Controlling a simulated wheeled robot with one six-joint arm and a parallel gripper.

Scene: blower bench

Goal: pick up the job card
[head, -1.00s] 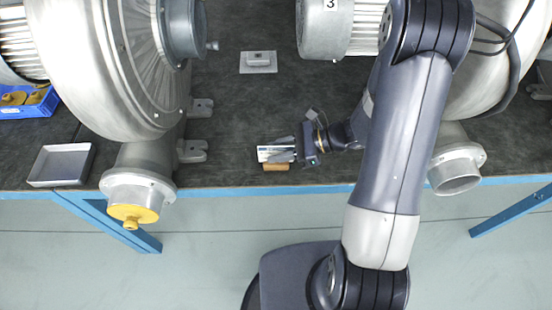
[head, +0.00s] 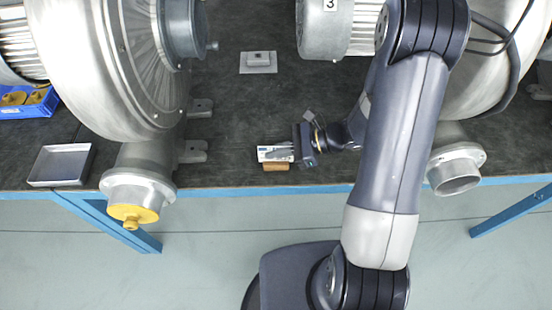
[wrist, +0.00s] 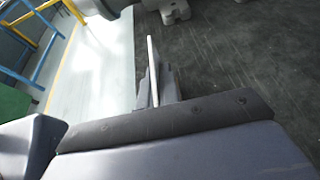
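The job card (head: 263,150) is a small white rectangle with dark print at the bench's front edge, just behind a small wooden block. In the wrist view the job card (wrist: 151,55) shows edge-on as a thin pale strip between my fingers. My gripper (head: 279,154) reaches in from the right, and its fingers lie along the card. The fingers look closed onto the card from both sides. Part of the card is hidden behind the near finger. I cannot tell whether the card still touches the block.
The wooden block (head: 276,167) sits at the front edge. Large metal blowers stand left (head: 90,60) and right (head: 490,70). A grey tray (head: 62,180) and blue bin (head: 35,109) are at left. A grey plate (head: 258,69) lies behind. The bench between is clear.

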